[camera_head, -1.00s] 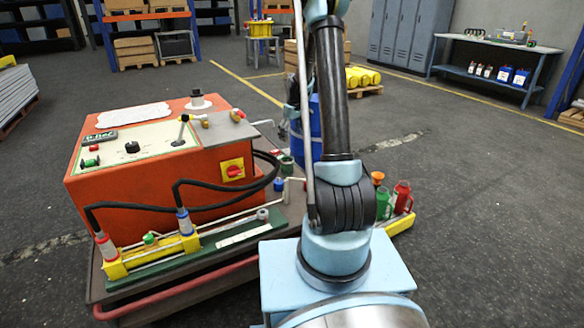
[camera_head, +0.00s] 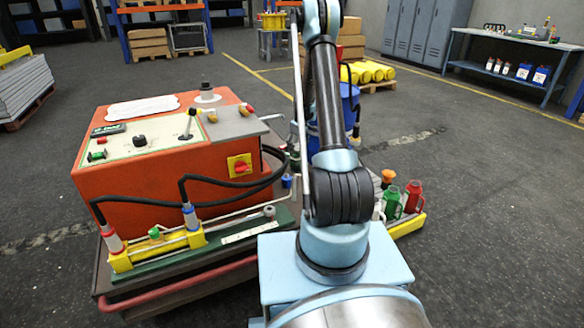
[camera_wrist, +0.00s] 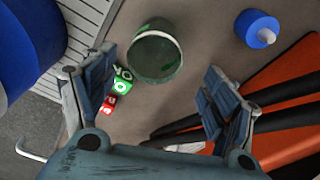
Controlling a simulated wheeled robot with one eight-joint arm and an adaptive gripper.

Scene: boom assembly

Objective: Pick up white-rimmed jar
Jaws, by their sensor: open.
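The jar (camera_wrist: 155,56) is dark green with a thin pale rim and stands open-topped in the upper middle of the wrist view. My gripper (camera_wrist: 158,72) is open and empty, its two blue-padded fingers spread to the left and right of the view. The jar is ahead of and between the fingers, nearer the left one, with no clear contact; the depth gap is hard to judge.
The orange machine (camera_head: 190,190) with black hoses is close on the right in the wrist view. A blue drum (camera_head: 350,108) stands behind my arm.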

